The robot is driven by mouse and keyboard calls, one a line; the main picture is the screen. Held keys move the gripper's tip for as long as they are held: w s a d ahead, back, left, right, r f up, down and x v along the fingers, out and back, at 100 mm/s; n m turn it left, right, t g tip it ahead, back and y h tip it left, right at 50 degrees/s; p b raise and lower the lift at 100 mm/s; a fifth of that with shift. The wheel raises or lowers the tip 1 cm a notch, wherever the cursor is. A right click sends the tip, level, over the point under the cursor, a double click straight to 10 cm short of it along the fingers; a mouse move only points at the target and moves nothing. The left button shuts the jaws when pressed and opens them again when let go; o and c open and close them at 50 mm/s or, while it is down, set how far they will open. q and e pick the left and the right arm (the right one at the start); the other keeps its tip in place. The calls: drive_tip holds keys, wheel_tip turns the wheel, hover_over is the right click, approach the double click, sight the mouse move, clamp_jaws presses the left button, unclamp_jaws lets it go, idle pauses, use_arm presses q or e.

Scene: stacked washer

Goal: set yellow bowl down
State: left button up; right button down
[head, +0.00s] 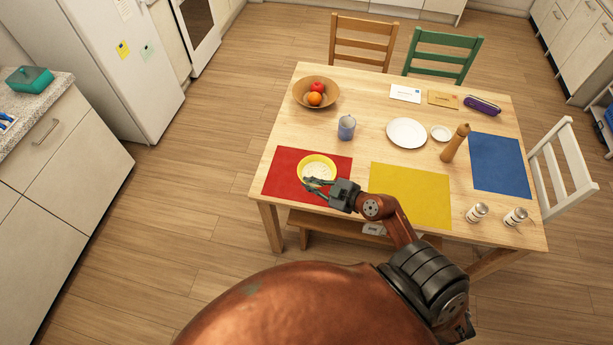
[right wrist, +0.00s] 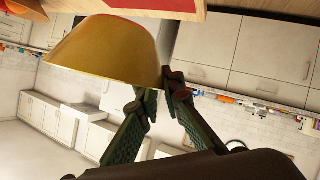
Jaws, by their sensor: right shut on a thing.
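The yellow bowl (head: 329,161), pale inside, is over the red placemat (head: 282,180) at the table's near left. My right gripper (head: 314,186) is at the bowl's near rim and shut on it. The right wrist view is upside down and shows the yellow bowl (right wrist: 110,50) with its rim between the fingertips of my right gripper (right wrist: 163,84). The bowl's base is close to the red placemat (right wrist: 160,4); I cannot tell whether it touches. My left gripper is not in view.
A yellow placemat (head: 420,195) lies right of the red one, clear apart from my arm nearby.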

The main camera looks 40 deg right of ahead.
sight(303, 175)
drive_tip(key=w+f, duration=0.1)
drive_tip(key=w, duration=0.1)
drive_tip(key=w+f+b, duration=0.1)
drive_tip(key=w, duration=0.2)
drive_tip(key=w+f, duration=0.2)
drive_tip(key=shift+w+d, duration=0.4)
drive_tip(key=w+f+b, duration=0.2)
drive_tip(key=w+f, duration=0.2)
drive_tip(key=f, duration=0.1)
drive_tip(key=shift+w+b, duration=0.3)
drive_tip(key=shift+b, duration=0.1)
drive_tip(key=shift+w+f+b, duration=0.3)
drive_tip(key=shift+w+f, duration=0.2)
drive_tip(key=f+b, duration=0.2)
drive_tip(key=f, duration=0.1)
drive_tip(key=shift+w+f, duration=0.2)
drive_tip(key=shift+f, duration=0.05)
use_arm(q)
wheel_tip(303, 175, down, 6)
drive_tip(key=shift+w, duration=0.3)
use_arm(e)
drive_tip(key=shift+r, duration=0.15)
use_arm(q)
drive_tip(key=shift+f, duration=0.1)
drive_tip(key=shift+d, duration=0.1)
